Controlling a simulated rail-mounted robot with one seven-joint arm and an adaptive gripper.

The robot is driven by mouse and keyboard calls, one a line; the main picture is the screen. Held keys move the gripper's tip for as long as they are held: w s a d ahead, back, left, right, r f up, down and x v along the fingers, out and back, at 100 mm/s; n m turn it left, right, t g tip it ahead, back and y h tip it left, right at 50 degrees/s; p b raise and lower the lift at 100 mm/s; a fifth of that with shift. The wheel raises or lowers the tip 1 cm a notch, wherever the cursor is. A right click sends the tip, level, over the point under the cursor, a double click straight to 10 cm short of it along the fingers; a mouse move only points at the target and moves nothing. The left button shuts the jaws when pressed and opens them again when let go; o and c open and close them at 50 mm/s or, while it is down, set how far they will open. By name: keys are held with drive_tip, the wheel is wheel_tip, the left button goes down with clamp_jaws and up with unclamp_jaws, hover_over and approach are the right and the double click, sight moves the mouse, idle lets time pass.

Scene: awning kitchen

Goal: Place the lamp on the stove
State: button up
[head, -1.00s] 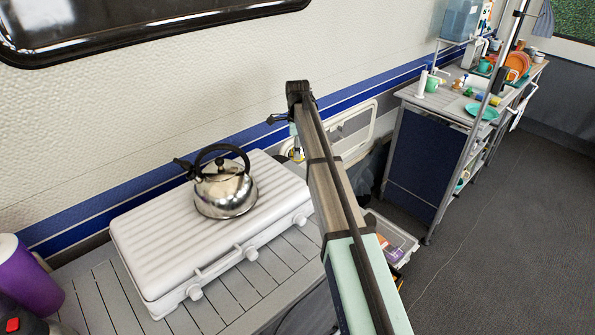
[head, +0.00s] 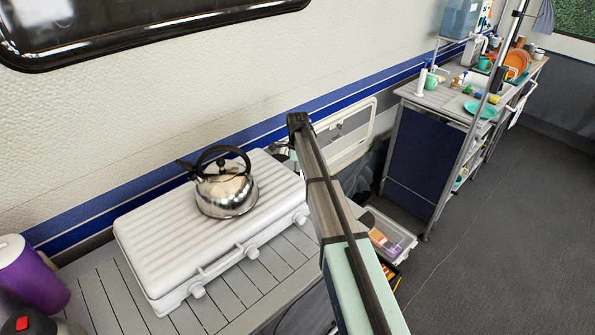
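The stove (head: 215,262) is a white, ribbed, closed case with knobs along its front, on a grey slatted table. A shiny kettle (head: 224,190) with a black handle stands on top of it. My arm reaches from the bottom up to the right of the stove. A small grey-and-dark shape (head: 282,152) shows beside the arm, behind the stove's far corner; I cannot tell whether it is part of my gripper or another thing. My gripper's fingers cannot be made out. I cannot identify a lamp in view.
A purple cylinder with a white top (head: 28,272) and a dark object with a red button (head: 35,324) stand at the lower left. A clear bin (head: 391,236) sits on the floor right of my arm. A counter with dishes (head: 445,98) stands at the back right.

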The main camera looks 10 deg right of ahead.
drive_tip(key=o, duration=1.2)
drive_tip(key=shift+f, duration=0.1)
wheel_tip(320, 180, up, 12)
drive_tip(key=b, duration=0.3)
